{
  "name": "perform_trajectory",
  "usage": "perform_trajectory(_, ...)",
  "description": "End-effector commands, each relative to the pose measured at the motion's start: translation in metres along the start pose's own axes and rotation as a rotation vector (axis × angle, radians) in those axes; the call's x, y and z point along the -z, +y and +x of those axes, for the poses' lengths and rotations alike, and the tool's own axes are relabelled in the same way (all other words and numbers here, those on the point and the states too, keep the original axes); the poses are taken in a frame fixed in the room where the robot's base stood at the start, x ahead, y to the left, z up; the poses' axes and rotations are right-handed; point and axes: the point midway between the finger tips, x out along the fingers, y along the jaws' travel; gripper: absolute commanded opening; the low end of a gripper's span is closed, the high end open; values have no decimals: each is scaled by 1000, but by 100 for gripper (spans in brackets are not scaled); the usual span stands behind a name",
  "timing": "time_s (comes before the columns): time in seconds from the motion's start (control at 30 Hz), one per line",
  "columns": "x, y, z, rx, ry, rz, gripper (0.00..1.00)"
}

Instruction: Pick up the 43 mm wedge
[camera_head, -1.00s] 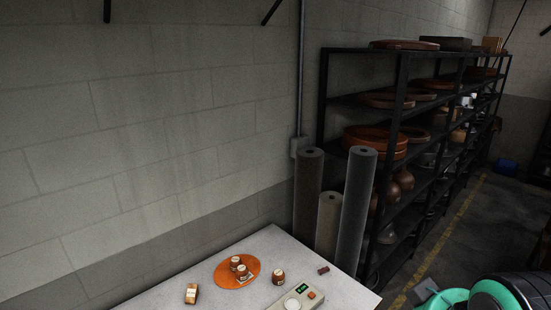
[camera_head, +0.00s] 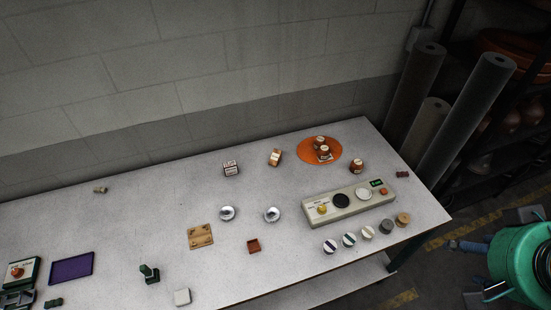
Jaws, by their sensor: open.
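No piece on the pale table (camera_head: 130,225) can be read as the 43 mm wedge; labels are too small to tell. Small candidate pieces are a tan piece (camera_head: 100,189) at the back left, a labelled block (camera_head: 231,168), an orange-brown labelled block (camera_head: 275,157), a white block (camera_head: 182,297) at the front edge and a dark red block (camera_head: 403,174) near the right end. My gripper is not in view. A teal rounded part, which seems to be my arm, shows at the right, beyond the table.
A grey button panel (camera_head: 350,203) stands on the right half. Rolls (camera_head: 468,112) stand beyond the right end.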

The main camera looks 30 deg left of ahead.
Motion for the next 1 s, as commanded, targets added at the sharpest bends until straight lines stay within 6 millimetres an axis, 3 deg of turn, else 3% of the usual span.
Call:
perform_trajectory(0.37, 2, -1, 0, 0, -1, 0, 55)
perform_trajectory(0.57, 16, -6, 4, 2, -10, 2, 55)
perform_trajectory(0.77, 50, -19, 15, 3, -26, 6, 55)
perform_trajectory(1.0, 102, -48, 39, 3, -49, 13, 55)
